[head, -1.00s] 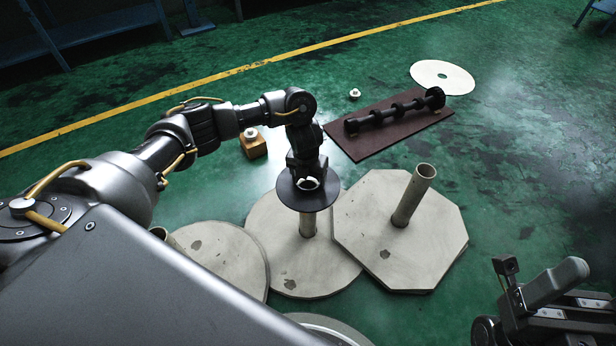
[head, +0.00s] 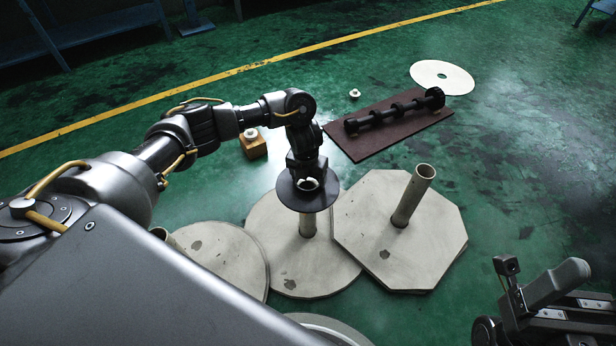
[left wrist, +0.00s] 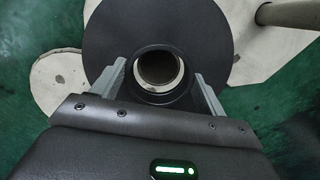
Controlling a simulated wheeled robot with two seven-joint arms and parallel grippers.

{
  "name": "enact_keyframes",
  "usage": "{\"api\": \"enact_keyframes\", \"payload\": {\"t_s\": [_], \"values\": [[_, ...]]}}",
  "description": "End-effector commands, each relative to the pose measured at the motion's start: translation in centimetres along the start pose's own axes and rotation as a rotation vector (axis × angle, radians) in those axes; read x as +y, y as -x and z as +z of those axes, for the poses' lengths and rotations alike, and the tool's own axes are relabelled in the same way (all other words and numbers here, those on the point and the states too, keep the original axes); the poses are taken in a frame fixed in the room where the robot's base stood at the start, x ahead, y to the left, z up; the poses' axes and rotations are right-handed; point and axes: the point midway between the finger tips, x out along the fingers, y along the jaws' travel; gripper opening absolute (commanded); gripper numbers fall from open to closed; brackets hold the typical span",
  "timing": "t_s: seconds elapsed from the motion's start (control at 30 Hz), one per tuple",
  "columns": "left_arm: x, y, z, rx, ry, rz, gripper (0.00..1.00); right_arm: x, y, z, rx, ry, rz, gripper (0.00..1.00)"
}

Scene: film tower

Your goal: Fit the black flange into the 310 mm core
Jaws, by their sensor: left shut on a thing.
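The black flange (head: 292,200) is a thin round disc with a raised hub. My left gripper (head: 308,182) is shut on this hub, with one finger on each side. The flange is roughly level over a pale core (head: 307,226) that stands upright on the middle base. The flange hides the core's top, so I cannot tell whether they touch. In the left wrist view, a pale curved edge shows through the bore of the flange (left wrist: 115,30), off centre. Part of my right gripper (head: 545,300) is at the lower right; its jaw state is unclear.
A taller core (head: 413,195) stands on the octagonal base (head: 430,245) close on the right. A round base (head: 225,255) lies on the left. A dark shaft (head: 390,115) lies on a brown board (head: 365,148) behind. A white disc (head: 455,80) and wooden block (head: 254,147) are farther back.

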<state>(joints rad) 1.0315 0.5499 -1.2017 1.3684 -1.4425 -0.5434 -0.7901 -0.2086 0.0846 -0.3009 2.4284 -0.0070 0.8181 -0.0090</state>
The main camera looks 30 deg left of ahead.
Motion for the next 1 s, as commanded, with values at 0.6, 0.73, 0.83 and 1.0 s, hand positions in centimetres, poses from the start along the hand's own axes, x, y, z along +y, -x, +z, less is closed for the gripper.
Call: {"api": "enact_keyframes", "payload": {"t_s": [0.6,0.73,0.83,1.0], "values": [[0.0,-1.2,-0.1,-0.001,0.001,0.0,0.46,-0.1,0.9,0.2,-0.001,-0.001,0.001,0.83],[0.0,-1.4,-0.1,-0.001,0.001,0.0,0.46,-0.1,1.1,0.2,-0.001,-0.001,0.001,0.83],[0.0,-1.6,-0.2,-0.001,0.001,0.0,0.46,-0.1,1.2,0.2,-0.001,-0.001,0.001,0.83],[0.0,-1.9,-0.2,-0.001,0.001,0.0,0.46,-0.1,1.5,0.3,-0.001,-0.001,0.001,0.83]]}}
